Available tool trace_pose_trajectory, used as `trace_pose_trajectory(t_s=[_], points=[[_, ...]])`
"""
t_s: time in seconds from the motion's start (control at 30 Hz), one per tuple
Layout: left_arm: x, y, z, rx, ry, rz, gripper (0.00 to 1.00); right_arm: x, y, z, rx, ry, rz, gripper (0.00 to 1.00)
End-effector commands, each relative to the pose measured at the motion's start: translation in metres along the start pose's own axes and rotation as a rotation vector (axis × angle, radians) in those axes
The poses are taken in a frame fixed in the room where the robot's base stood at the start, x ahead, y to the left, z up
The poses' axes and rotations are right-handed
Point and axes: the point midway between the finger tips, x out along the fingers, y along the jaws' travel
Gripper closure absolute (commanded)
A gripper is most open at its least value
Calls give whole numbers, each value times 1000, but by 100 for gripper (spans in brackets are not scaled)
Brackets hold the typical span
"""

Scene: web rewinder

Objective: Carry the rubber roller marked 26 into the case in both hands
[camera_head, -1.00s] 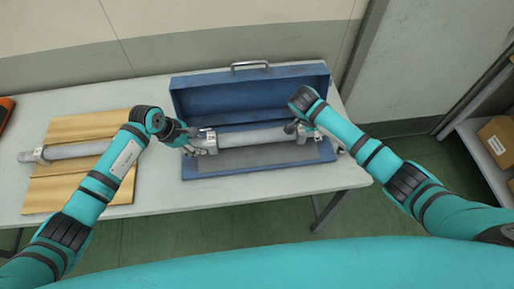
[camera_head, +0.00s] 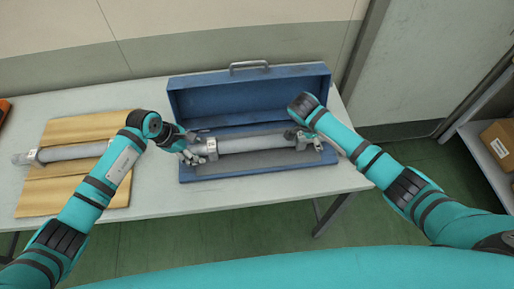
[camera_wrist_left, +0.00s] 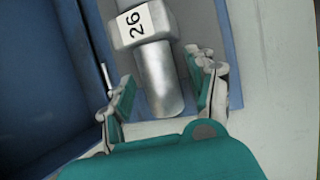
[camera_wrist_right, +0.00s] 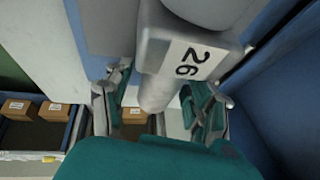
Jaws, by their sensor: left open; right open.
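The grey rubber roller (camera_head: 250,144) lies lengthwise in the open blue case (camera_head: 250,175). A tag reading 26 shows on its end block in the left wrist view (camera_wrist_left: 135,24) and in the right wrist view (camera_wrist_right: 186,60). My left gripper (camera_head: 191,154) is open at the roller's left end; its fingers stand either side of the shaft (camera_wrist_left: 162,85), apart from it. My right gripper (camera_wrist_right: 160,95) is open around the right-end shaft, with gaps on both sides. In the head view my right arm partly covers that end.
Another roller (camera_head: 75,152) lies on a wooden board (camera_head: 60,190) at the table's left. The case lid (camera_head: 250,98) stands open at the back. A shelf with a cardboard box (camera_head: 500,142) is at the far right. The white table (camera_head: 150,208) is clear in front.

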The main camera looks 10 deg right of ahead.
Motion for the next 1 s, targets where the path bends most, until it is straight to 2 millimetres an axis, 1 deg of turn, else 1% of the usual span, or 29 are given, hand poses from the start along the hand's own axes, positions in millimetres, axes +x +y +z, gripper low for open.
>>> trace_pose_trajectory(t_s=[0.3,0.4,0.5,0.67,0.77,0.87,1.0], points=[[-66,1,-1,3,3,5,43,0,0,0,0,0,0,44],[-85,0,-1,3,3,4,43,0,0,0,0,0,0,44],[-99,1,0,2,1,4,43,0,0,0,0,0,0,44],[-109,0,0,0,1,1,43,-2,0,0,0,-1,-1,44],[-111,0,0,0,0,1,43,-9,0,1,0,-2,-1,44],[-111,0,0,0,0,1,43,-25,0,1,-1,-4,-3,44],[-111,0,0,1,0,1,43,-56,-1,1,-1,-4,-4,44]])
